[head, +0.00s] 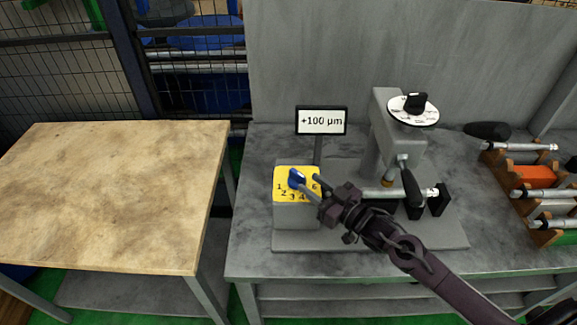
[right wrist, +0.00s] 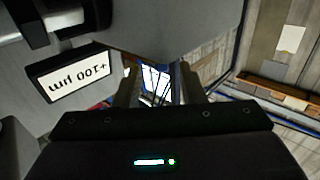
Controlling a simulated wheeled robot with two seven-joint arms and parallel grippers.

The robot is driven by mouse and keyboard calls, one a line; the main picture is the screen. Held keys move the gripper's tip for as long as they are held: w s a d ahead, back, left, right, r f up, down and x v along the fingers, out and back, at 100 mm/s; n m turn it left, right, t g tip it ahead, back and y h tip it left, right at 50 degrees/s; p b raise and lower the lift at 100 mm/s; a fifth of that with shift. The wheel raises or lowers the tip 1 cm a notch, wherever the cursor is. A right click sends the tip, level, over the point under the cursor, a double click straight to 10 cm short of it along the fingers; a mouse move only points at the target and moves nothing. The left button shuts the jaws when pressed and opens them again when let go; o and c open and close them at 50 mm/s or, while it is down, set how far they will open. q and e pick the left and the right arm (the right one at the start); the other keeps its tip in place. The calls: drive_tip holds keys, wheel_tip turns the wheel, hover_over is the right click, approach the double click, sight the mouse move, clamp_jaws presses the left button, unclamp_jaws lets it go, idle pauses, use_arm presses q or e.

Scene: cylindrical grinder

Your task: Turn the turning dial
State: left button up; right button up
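A yellow dial plate (head: 283,174) marked with numbers sits on a grey box at the left of the grinder. A blue knob (head: 297,179) stands on it. A second, white round dial (head: 419,118) with a black knob (head: 414,102) is on top of the grinder (head: 385,125). My right gripper (head: 309,192) reaches in from the lower right, its fingertips close to the blue knob; I cannot tell whether they touch it. The right wrist view shows its two fingers (right wrist: 160,87) apart, with no knob visible between them. My left gripper is not in view.
A small display (head: 321,121) reading "+100 µm" stands behind the yellow dial and also shows in the right wrist view (right wrist: 75,76). Wooden racks (head: 541,191) with cylindrical parts are at the right. An empty wooden table (head: 110,190) is at the left, across a gap.

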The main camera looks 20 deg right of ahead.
sight(304, 177)
drive_tip(key=w+a, duration=0.1)
drive_tip(key=w+p, duration=0.1)
drive_tip(key=shift+w+a+r, duration=0.3)
drive_tip(key=shift+a+r, duration=0.05)
drive_tip(key=shift+r, duration=0.05)
drive_tip(key=x, duration=0.2)
drive_tip(key=shift+w+a+f, duration=0.1)
drive_tip(key=shift+w+f, duration=0.15)
drive_tip(key=shift+w, duration=0.15)
drive_tip(key=shift+a, duration=0.1)
drive_tip(key=shift+c, duration=0.6)
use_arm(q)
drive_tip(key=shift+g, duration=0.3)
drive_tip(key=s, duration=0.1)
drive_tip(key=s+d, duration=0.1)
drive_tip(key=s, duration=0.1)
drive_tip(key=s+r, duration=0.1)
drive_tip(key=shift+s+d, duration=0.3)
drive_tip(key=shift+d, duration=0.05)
use_arm(e)
clamp_jaws()
